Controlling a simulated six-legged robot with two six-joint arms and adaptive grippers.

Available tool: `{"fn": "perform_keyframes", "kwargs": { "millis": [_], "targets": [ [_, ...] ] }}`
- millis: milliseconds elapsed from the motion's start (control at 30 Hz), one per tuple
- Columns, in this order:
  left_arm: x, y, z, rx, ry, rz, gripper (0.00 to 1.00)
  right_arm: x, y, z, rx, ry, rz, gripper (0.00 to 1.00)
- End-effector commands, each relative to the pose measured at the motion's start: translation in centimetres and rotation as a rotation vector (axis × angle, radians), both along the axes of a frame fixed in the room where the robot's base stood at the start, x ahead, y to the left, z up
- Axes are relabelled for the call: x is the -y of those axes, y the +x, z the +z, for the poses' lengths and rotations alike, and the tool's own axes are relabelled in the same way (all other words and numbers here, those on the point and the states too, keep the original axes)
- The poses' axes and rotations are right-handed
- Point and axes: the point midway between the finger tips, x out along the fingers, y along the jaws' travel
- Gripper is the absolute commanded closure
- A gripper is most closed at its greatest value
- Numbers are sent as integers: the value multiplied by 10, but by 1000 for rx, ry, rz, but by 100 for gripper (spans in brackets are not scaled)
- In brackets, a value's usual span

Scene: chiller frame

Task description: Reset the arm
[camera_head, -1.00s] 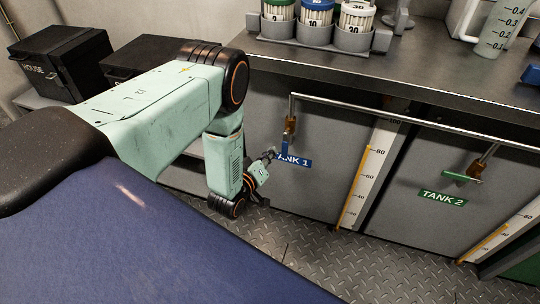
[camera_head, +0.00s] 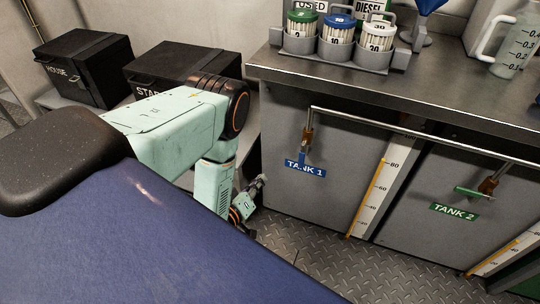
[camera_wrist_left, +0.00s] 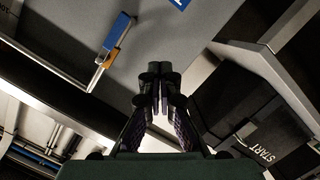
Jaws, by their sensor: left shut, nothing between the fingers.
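My left arm (camera_head: 180,128) comes in from the left in the head view and bends down at its elbow. Its left gripper (camera_head: 262,180) is small in this view, beside the front of the cabinet and left of the blue TANK 1 label (camera_head: 305,168). In the left wrist view the left gripper (camera_wrist_left: 160,72) has its fingertips together with nothing between them. The blue-handled valve (camera_wrist_left: 118,38) shows to its left there, apart from the fingers. My right gripper is in neither view.
The steel counter (camera_head: 440,101) holds a rack (camera_head: 335,55) of test bottles and a clear measuring jug (camera_head: 511,52). A pipe rail (camera_head: 400,131) runs along the cabinet front, with a TANK 2 label (camera_head: 455,211) at right. Black boxes (camera_head: 85,70) stand at left. Checkered floor (camera_head: 330,250) is clear.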

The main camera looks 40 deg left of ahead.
Motion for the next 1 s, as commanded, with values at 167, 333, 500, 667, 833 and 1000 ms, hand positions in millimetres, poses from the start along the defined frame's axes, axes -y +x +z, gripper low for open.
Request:
{"fn": "perform_keyframes", "kwargs": {
  "millis": [167, 333, 500, 667, 833, 1000],
  "targets": [
    [-1, -3, 0, -1, 0, 1, 100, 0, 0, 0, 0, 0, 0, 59],
    [-2, -5, -7, -35, 42, -7, 100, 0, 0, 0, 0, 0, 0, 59],
    [5, -55, -62, -372, 163, -48, 100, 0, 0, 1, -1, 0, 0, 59],
    [39, -136, -86, -783, 247, -188, 100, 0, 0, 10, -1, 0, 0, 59],
    [80, -229, -52, -1166, 298, -415, 100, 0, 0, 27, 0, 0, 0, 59],
    [102, -292, 16, -1401, 330, -594, 100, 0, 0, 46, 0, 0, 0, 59]
  ]
}}
